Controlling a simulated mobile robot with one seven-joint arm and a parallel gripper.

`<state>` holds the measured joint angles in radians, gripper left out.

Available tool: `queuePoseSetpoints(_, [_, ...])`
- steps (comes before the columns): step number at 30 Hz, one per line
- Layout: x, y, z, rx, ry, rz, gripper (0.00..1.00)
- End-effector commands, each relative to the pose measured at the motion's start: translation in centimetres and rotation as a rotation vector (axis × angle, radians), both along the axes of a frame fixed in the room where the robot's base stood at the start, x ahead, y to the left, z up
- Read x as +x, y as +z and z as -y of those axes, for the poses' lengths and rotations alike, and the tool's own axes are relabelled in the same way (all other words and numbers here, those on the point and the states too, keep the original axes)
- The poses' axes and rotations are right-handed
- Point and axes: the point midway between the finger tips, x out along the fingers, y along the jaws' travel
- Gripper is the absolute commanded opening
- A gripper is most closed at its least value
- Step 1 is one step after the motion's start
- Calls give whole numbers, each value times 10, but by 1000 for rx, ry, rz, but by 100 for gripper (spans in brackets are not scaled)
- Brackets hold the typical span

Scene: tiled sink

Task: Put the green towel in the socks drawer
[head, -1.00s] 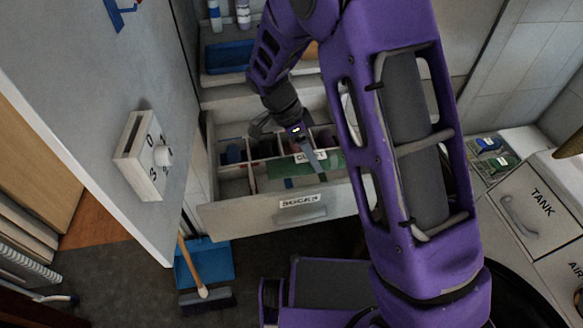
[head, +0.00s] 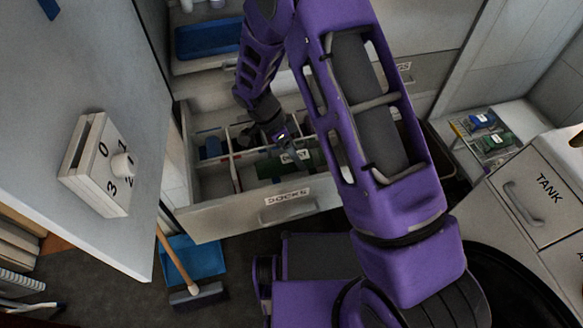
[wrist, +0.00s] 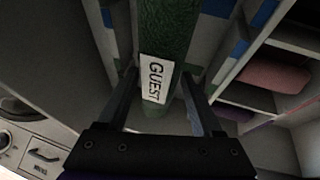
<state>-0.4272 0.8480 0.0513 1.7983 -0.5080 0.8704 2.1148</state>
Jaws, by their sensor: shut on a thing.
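The green towel (head: 277,167) is a roll with a white GUEST label. It also shows in the wrist view (wrist: 160,30), running up between the two fingers. My gripper (head: 284,143) is shut on it; the fingers flank the label in the wrist view (wrist: 158,98). The socks drawer (head: 250,212) is pulled open, with a SOCKS label on its front. In the head view the towel appears within the drawer's opening, behind the front panel. I cannot tell whether it touches the drawer floor. My arm hides the drawer's right part.
The drawer has dividers and dark blue items (head: 209,147) at its left. A white door with a numbered dial (head: 97,165) stands at left. A blue dustpan (head: 196,258) and broom are on the floor. A TANK box (head: 530,190) is at right.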

Motion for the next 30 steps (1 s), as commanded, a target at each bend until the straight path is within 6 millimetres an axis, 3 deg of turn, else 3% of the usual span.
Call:
queuePoseSetpoints(12, [0, -46, 1, -2, -1, -1, 0])
queuePoseSetpoints(18, [0, -47, 0, 0, 0, 1, 0])
queuePoseSetpoints(19, [0, -47, 0, 0, 0, 0, 71])
queuePoseSetpoints(24, [0, -47, 0, 0, 0, 0, 97])
queuePoseSetpoints(30, [0, -47, 0, 0, 0, 0, 97])
